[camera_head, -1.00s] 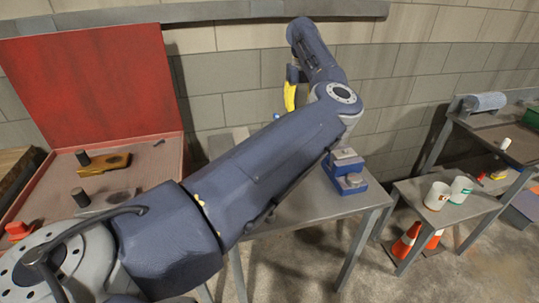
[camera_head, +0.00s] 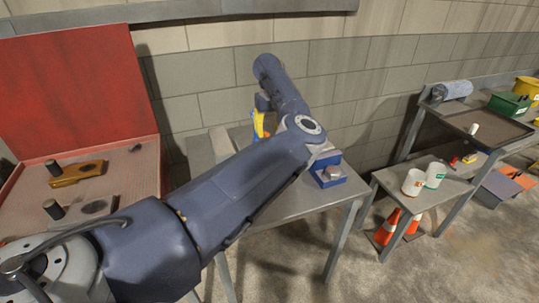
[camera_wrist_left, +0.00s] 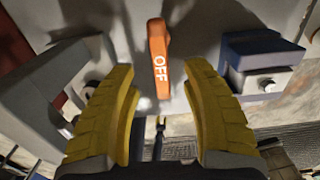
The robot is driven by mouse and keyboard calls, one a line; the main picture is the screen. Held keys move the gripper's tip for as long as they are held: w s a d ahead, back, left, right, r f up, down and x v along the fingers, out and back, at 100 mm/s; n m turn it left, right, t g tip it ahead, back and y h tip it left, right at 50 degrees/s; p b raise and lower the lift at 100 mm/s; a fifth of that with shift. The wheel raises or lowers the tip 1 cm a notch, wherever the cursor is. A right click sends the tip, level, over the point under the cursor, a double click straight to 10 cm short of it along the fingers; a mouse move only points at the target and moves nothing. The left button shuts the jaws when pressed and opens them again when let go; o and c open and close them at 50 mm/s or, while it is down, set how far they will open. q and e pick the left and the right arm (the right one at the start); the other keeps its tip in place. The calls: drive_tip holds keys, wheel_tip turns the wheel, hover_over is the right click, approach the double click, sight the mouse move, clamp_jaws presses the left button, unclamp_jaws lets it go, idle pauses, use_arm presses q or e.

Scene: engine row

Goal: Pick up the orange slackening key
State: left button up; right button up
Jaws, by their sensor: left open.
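The orange key (camera_wrist_left: 159,58), with white OFF lettering, shows in the left wrist view, lying on or just above a grey surface. Its near end sits between my left fingertips. My left gripper (camera_wrist_left: 160,72) is open, one yellow finger on each side of the key, with gaps on both sides. In the head view my left gripper (camera_head: 259,123) hangs low at the back of the grey table (camera_head: 285,203), mostly hidden behind my own arm. My right gripper is not in view.
A blue block with metal parts (camera_head: 330,178) stands on the table to the right of my gripper; a blue block (camera_wrist_left: 262,55) shows in the wrist view. The open red case (camera_head: 80,95) is at left. A bench with two white cups (camera_head: 413,182) stands at right.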

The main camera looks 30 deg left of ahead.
use_arm(q)
drive_tip(key=shift+s+d+f, duration=0.1)
drive_tip(key=shift+f, duration=2.6)
drive_tip(key=shift+o, duration=0.3)
clamp_jaws()
